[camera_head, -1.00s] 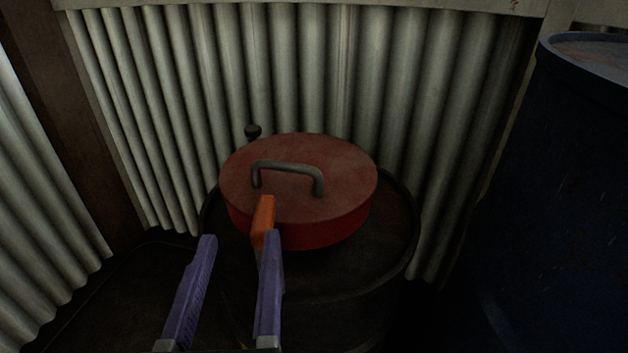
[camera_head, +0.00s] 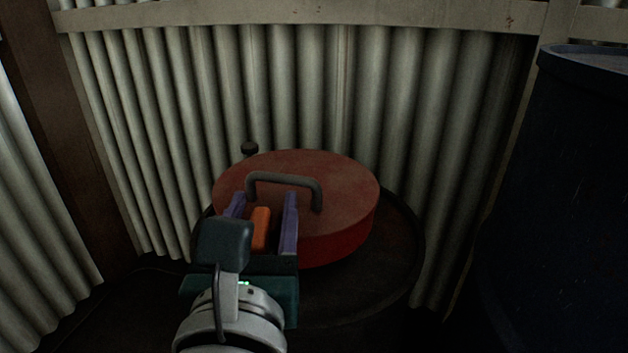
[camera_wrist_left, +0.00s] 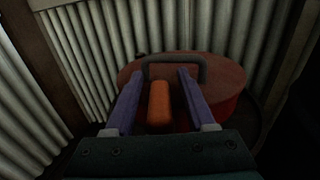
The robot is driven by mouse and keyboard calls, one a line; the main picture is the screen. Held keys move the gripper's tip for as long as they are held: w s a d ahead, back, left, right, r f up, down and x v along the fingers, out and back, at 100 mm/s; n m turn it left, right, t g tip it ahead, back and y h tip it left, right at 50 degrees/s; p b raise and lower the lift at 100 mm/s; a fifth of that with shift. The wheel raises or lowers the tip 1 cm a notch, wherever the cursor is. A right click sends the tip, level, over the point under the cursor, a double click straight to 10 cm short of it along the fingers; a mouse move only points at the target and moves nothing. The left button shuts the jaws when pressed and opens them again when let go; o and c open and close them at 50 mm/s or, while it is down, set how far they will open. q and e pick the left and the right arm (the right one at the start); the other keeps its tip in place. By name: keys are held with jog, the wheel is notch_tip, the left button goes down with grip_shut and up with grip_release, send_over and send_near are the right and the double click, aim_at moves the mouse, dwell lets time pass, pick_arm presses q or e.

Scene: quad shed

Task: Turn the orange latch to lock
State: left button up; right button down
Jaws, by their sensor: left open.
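The orange latch (camera_head: 261,229) stands at the near side of a round red lid (camera_head: 345,185) that has a dark bar handle (camera_head: 284,180) on top. My left gripper (camera_head: 263,203) is open, with one purple finger on each side of the latch. In the left wrist view the latch (camera_wrist_left: 159,103) shows between the two fingers (camera_wrist_left: 156,82), with a gap visible on both sides. The lower part of the latch is hidden behind my gripper body in the head view. My right gripper is not in view.
The red lid sits on a dark drum (camera_head: 405,240). A large dark blue barrel (camera_head: 570,200) stands at the right. Corrugated metal walls (camera_head: 330,90) close off the back and left. A small dark knob (camera_head: 250,148) shows behind the lid.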

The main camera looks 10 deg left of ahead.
pick_arm(q)
grip_shut()
dwell(0.4)
